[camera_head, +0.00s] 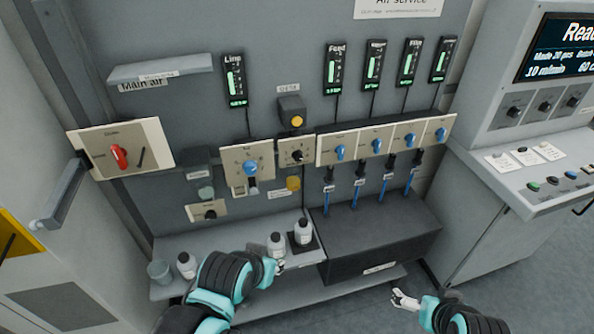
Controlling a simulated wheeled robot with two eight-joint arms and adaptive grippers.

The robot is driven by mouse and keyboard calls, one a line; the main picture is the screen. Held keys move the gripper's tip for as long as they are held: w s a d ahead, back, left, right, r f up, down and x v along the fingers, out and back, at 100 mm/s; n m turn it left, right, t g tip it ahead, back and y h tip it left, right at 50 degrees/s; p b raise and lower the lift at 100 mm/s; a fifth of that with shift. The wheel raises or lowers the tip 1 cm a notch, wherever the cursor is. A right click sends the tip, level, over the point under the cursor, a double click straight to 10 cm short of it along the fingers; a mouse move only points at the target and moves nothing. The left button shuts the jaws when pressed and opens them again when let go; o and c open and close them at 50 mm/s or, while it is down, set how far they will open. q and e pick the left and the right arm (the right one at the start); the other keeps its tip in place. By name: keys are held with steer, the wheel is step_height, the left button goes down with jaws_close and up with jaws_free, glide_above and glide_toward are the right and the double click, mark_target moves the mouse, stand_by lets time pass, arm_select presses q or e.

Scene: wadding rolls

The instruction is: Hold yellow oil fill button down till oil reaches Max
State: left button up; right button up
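A round yellow button (297,121) sits on a dark box on the grey wall panel, under a small label too blurred to read. A second yellow round part (293,183) is lower, below the small dial plate; I cannot tell which is the oil fill button. No Max mark is readable. My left gripper (281,266) is low at the shelf, beside a white bottle (276,244) and well below both yellow parts. Its fingers are too small to judge. My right gripper (398,298) is open and appears empty, low in front of the dark box.
The shelf (225,245) holds several bottles and a cup (160,272). A dark box (375,240) stands to its right. Dials with blue knobs (340,152) and green-lit gauges (333,68) line the panel. A red switch (119,155) is at left, a console (535,190) at right.

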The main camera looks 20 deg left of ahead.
arm_select(q)
jaws_close()
stand_by(1.0)
